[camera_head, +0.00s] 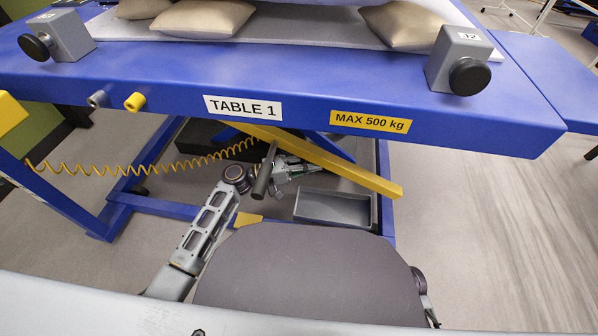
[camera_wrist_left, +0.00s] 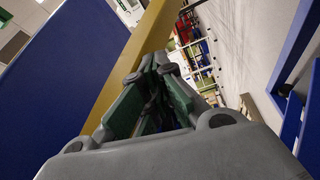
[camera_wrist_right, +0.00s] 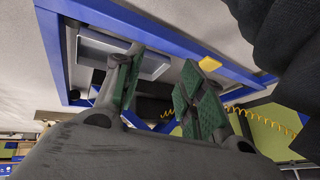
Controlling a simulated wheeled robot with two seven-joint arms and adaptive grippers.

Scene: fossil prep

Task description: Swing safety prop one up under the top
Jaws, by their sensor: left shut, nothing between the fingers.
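A yellow bar (camera_head: 335,164), which looks like the safety prop, slants under the blue table top (camera_head: 300,75) marked TABLE 1. Its right end is low and free; its left end runs up behind the top's front edge. No number shows on it. My left gripper (camera_head: 312,168) is under the top beside the bar, shut and empty. In the left wrist view the yellow bar (camera_wrist_left: 128,62) runs just left of the shut fingers (camera_wrist_left: 160,68); I cannot tell whether they touch. My right gripper (camera_wrist_right: 163,62) is open and empty; the head view does not show it.
A grey tray (camera_head: 333,208) lies low inside the blue base frame. A yellow coiled hose (camera_head: 150,169) hangs at the left. Grey boxes with black knobs (camera_head: 458,62) sit on the top's front edge. Open floor (camera_head: 490,230) lies to the right.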

